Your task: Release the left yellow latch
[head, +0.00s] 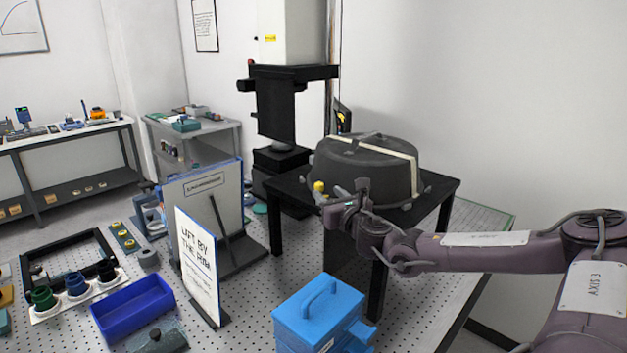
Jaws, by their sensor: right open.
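A dark grey round case (365,165) with a pale strap across its lid sits on a small black table (437,192). A small yellow latch (319,187) shows on the case's left front side. My right gripper (342,197) is open, just right of and in front of the yellow latch, near the case's front wall. It looks empty. Whether a finger touches the latch or the case cannot be told. The gripper hides part of the case's lower front. No second yellow latch shows. My left gripper is out of view.
A blue box with a handle (318,312) stands in front of the black table. A white sign (197,262) and a grey panel (205,210) stand left of it. A tall black and white instrument (290,95) rises behind. A blue tray (133,307) lies lower left.

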